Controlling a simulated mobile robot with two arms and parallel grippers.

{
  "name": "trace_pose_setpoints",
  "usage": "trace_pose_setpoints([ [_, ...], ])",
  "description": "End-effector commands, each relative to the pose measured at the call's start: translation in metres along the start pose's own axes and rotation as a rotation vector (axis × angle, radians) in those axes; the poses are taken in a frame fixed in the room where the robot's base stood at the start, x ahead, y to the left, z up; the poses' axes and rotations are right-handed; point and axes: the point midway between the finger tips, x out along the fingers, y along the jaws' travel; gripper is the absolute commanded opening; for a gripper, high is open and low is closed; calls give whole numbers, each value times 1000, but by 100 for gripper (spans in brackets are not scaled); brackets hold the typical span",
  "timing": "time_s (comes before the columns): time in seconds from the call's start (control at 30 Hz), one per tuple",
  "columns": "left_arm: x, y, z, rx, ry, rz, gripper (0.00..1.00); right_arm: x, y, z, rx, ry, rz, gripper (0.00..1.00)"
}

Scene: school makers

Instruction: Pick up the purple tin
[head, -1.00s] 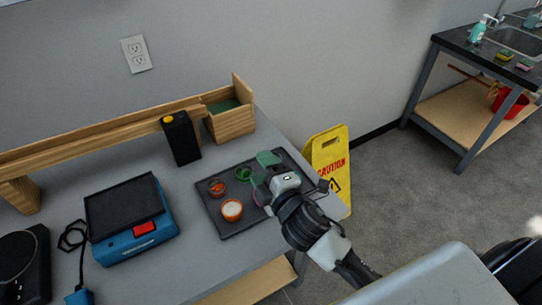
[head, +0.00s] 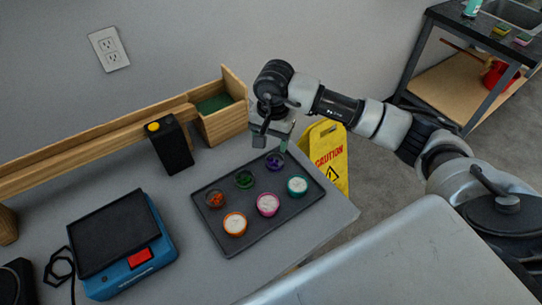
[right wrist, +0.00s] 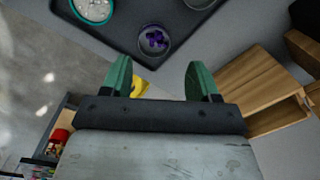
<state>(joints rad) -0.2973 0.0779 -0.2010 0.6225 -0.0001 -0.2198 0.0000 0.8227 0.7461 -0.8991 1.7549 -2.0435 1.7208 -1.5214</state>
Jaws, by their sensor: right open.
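The purple tin (head: 275,161), a small round clear-walled tin with purple contents, sits in the far right part of the dark tray (head: 262,229). It also shows in the right wrist view (right wrist: 154,40), ahead of the fingertips. My right gripper (head: 272,141) is above and just behind the purple tin in the head view, pointing down. Its green fingers are apart in the right wrist view (right wrist: 155,77), with nothing between them. The gripper is not touching the tin. My left gripper is not in view.
A wooden box (head: 222,120) and black dispenser (head: 171,146) stand behind. A yellow caution sign (head: 328,160) stands beyond the table.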

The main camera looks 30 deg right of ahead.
Motion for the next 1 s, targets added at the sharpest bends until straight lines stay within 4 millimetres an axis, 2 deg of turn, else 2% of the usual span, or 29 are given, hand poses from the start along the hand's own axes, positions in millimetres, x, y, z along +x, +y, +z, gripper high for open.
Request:
trace_pose_setpoints([
  [0.07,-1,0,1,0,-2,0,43,2,5,-7,-5,28,32,61],
  [0.33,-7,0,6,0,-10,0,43,42,8,-10,-7,31,39,61],
  [0.57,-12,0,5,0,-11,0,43,60,7,-11,-6,29,37,61],
  [0.8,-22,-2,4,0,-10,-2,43,95,7,-16,-6,29,37,61],
  [1.0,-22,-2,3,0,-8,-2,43,105,8,-17,-7,32,35,61],
])
